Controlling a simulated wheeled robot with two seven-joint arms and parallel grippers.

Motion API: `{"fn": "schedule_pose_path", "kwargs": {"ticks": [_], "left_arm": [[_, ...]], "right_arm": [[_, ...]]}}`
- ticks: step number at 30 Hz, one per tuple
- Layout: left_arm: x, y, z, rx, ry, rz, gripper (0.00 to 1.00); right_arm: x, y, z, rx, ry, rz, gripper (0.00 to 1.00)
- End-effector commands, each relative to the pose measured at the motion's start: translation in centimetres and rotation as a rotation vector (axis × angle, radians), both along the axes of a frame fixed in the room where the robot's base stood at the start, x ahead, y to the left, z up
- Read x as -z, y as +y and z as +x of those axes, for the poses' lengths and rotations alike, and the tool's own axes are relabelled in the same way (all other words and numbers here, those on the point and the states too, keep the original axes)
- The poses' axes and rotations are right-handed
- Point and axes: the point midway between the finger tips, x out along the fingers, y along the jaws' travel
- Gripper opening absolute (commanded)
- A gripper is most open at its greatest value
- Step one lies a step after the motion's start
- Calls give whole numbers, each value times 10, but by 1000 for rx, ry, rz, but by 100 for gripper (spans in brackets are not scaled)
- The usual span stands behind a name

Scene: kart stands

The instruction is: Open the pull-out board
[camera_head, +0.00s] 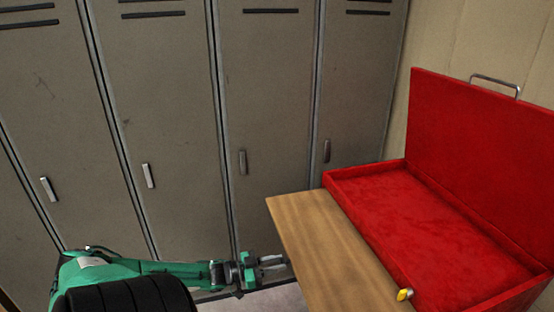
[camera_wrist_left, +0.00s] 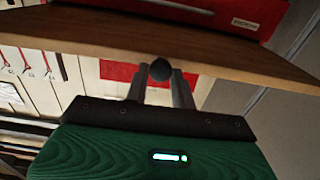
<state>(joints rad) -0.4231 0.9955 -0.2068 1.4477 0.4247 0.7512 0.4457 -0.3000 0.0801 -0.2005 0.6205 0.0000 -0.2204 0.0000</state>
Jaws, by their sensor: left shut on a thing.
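The pull-out board (camera_head: 325,245) is a flat wooden panel that sticks out to the left from under the open red box (camera_head: 430,225). Its edge also crosses the upper part of the left wrist view (camera_wrist_left: 215,58). A dark round knob (camera_wrist_left: 160,69) sits at the board's edge there. My left gripper (camera_head: 284,262) is at the board's left edge, and its two fingers are shut on the knob. My right gripper is not in view.
Grey lockers (camera_head: 165,130) with small handles line the wall behind my left arm. The red box's lid (camera_head: 480,150) stands raised at the right, with a metal handle on top. A small yellow-topped item (camera_head: 404,295) is at the board's near right edge.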

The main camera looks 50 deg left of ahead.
Motion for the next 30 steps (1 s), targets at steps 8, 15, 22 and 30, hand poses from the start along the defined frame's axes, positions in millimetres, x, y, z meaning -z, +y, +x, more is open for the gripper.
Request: {"fn": "schedule_pose_path", "kwargs": {"ticks": [8, 15, 22, 30], "left_arm": [[0, 0, 0, 0, 1, 0, 45], [1, 0, -1, 0, 1, 0, 45], [2, 7, -18, 1, 4, 2, 45], [2, 21, -53, 0, 4, 1, 45]], "right_arm": [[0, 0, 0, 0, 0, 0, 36], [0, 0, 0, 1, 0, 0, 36], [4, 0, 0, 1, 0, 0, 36], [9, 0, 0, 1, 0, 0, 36]]}}
